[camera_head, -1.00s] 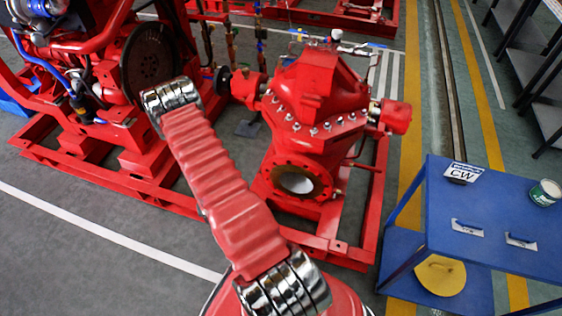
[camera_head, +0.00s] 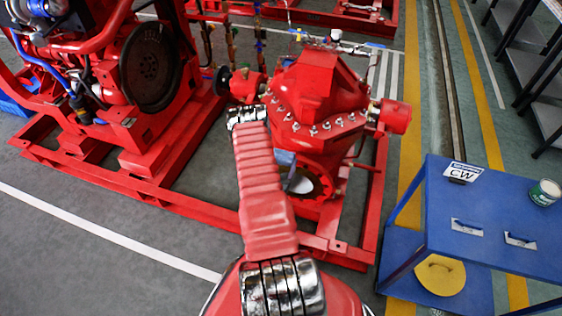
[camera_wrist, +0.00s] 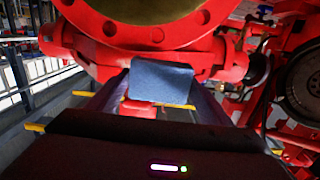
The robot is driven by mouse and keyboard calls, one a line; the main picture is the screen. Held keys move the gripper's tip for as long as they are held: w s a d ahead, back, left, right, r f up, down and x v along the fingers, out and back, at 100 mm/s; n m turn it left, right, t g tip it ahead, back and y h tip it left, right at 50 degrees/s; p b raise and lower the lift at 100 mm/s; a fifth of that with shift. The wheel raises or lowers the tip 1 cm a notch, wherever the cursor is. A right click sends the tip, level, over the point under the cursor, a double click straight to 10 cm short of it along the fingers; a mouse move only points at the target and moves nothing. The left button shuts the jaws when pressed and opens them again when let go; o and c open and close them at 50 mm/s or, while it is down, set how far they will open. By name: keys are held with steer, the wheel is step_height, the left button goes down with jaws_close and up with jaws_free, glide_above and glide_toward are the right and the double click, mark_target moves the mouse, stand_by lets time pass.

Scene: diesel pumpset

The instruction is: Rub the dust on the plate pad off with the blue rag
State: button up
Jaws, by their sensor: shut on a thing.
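The blue rag (camera_wrist: 162,80) is held between the dark fingers of my gripper (camera_wrist: 158,92) in the wrist view. It faces the red pump body just below the large round flange. A small blue-grey part of the rag (camera_head: 285,158) shows beside my arm in the head view, left of the pump's open flange. My gripper itself is hidden behind my arm there. I cannot pick out the plate pad or any dust; the rag or my arm may cover it. Whether the rag touches the pump is not clear.
The red pump (camera_head: 318,85) stands on a red base frame (camera_head: 345,252). The engine with its dark flywheel (camera_head: 151,67) is to the left. A blue table (camera_head: 490,205) at right carries a CW sign (camera_head: 462,172) and a tin (camera_head: 545,192). The grey floor at left is clear.

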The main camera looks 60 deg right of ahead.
mark_target(303, 142)
steer(key=shift+r+h, duration=0.3)
steer(key=shift+r, duration=0.4)
steer(key=shift+d, duration=0.15)
steer(key=shift+w+d, duration=0.25)
steer(key=shift+d, duration=1.2)
steer(key=shift+w+d, duration=0.2)
steer(key=shift+d, duration=1.2)
steer(key=shift+w+d, duration=0.15)
steer(key=shift+d, duration=0.8)
steer(key=shift+s+d, duration=0.15)
steer(key=shift+s, duration=0.55)
steer(key=shift+s+d, duration=0.1)
steer(key=shift+s, duration=0.55)
steer(key=shift+s, duration=0.15)
steer(key=shift+s+d, duration=0.25)
steer(key=shift+s, duration=0.95)
